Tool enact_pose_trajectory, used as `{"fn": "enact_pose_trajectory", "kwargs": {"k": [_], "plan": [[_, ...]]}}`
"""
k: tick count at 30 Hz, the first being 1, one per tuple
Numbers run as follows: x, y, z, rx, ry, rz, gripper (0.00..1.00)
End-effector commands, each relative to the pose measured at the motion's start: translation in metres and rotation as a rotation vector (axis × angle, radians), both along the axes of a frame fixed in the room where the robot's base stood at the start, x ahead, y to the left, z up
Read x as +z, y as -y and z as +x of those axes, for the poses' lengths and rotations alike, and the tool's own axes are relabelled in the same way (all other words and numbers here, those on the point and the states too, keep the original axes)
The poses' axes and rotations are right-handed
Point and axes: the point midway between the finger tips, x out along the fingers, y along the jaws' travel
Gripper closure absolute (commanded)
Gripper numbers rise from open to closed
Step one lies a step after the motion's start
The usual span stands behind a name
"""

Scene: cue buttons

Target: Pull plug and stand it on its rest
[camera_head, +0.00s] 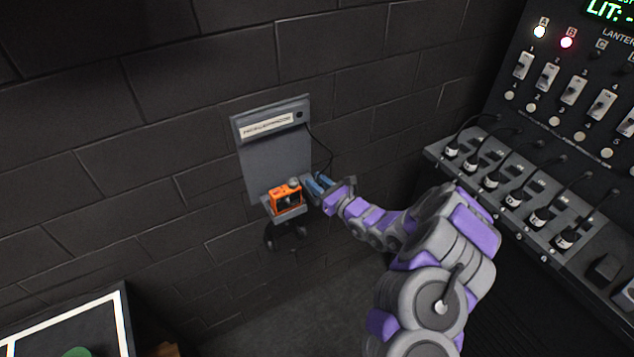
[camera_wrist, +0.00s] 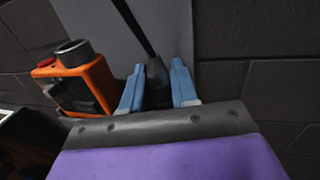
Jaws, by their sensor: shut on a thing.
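My gripper (camera_head: 317,186) is at the right side of the grey wall panel, beside an orange device. In the wrist view its blue fingers (camera_wrist: 157,88) are shut on a black plug (camera_wrist: 157,72) with a dark cable rising from its top. In the head view the plug is too small and covered to make out; a thin black cable (camera_head: 321,150) loops from the panel's upper right down to my gripper. I cannot tell which part is the plug's rest, nor whether the plug touches a socket.
The orange device (camera_head: 285,199) sits on a small ledge at the foot of the grey panel (camera_head: 268,160); it is close left of my fingers in the wrist view (camera_wrist: 88,85). A console (camera_head: 520,185) with several black plugs and switches stands right. A white-lined board (camera_head: 110,310) is lower left.

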Motion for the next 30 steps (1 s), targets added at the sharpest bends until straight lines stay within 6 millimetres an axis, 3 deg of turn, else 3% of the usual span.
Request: {"fn": "enact_pose_trajectory", "kwargs": {"k": [3,4,13,23,30], "plan": [[0.001,0.000,0.000,0.000,0.000,0.000,1.00],[0.001,0.000,0.000,0.000,0.000,0.000,0.71],[0.001,0.000,0.000,0.000,0.000,0.000,0.42],[0.000,0.004,-0.002,-0.003,-0.002,0.001,0.42],[0.001,0.032,-0.026,-0.006,-0.005,0.002,0.42]]}}
